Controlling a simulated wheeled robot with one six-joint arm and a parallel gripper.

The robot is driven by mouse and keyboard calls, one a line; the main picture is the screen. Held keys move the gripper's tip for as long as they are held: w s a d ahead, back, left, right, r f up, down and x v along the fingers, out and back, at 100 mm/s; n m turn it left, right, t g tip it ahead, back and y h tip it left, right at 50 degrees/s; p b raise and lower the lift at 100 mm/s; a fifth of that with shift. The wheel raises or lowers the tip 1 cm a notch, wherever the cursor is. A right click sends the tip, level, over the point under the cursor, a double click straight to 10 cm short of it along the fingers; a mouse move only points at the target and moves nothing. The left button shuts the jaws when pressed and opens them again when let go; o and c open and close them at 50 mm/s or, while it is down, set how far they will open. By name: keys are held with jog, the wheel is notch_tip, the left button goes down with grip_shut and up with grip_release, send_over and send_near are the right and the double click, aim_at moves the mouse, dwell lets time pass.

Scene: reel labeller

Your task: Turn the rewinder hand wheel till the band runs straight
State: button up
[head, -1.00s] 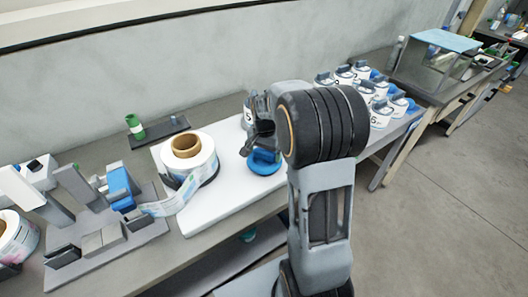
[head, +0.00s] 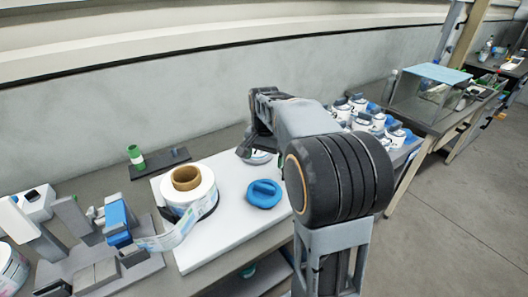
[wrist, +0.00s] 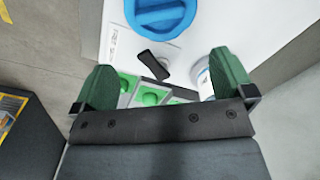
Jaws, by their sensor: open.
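The label reel (head: 187,195), with a brown core, stands on a white board. Its printed band (head: 160,240) runs left to the grey labelling machine (head: 82,238) with a blue block. A blue round piece (head: 264,194) with a raised bar lies on the board right of the reel; I cannot tell whether it is the hand wheel. It also shows at the top of the wrist view (wrist: 160,14). My gripper (head: 246,153) is beyond it, near the wall side. In the wrist view its green-padded fingers (wrist: 166,72) are apart, with nothing held between them.
A white cylindrical jar (wrist: 205,82) is close by the right finger. A small dark piece (wrist: 154,65) shows between the fingers. Several white jars (head: 365,122) stand at the right.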

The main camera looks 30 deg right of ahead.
jog(key=shift+r, duration=0.95)
jog(key=shift+c, duration=0.3)
